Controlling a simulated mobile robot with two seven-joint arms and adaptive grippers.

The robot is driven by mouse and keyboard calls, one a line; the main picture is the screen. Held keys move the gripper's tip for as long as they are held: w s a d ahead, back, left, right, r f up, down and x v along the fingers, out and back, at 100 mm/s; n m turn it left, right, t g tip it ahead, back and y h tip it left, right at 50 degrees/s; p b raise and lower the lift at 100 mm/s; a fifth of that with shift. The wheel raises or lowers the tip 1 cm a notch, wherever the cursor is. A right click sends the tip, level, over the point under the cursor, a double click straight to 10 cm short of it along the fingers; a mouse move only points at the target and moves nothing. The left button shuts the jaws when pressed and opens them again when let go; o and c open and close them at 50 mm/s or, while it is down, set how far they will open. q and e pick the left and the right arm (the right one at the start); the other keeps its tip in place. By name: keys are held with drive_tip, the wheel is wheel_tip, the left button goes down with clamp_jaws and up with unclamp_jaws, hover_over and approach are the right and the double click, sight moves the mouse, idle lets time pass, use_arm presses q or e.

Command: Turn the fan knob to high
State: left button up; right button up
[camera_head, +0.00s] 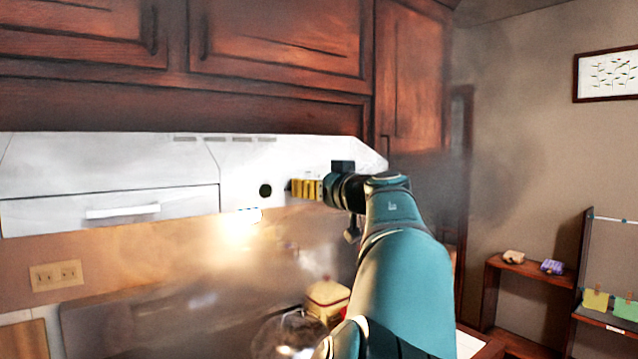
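The white range hood (255,155) runs under the upper cabinets. A round black knob (265,191) shows on its front panel; its pointer and setting are too small to read. My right gripper (291,187), with yellow parts and a dark tip, is just right of this knob, in front of the panel. A small gap shows between the tip and the knob in the picture. The gripper hides the panel behind it, so another control there cannot be ruled out. The finger opening is not clear from this angle. My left gripper is not in view.
Dark wood cabinets (280,40) sit above the hood. Hazy smoke and a bright glow hang below it. A red and cream container (326,296) stands below, partly behind my arm. A shelf (520,268) with small items stands at right.

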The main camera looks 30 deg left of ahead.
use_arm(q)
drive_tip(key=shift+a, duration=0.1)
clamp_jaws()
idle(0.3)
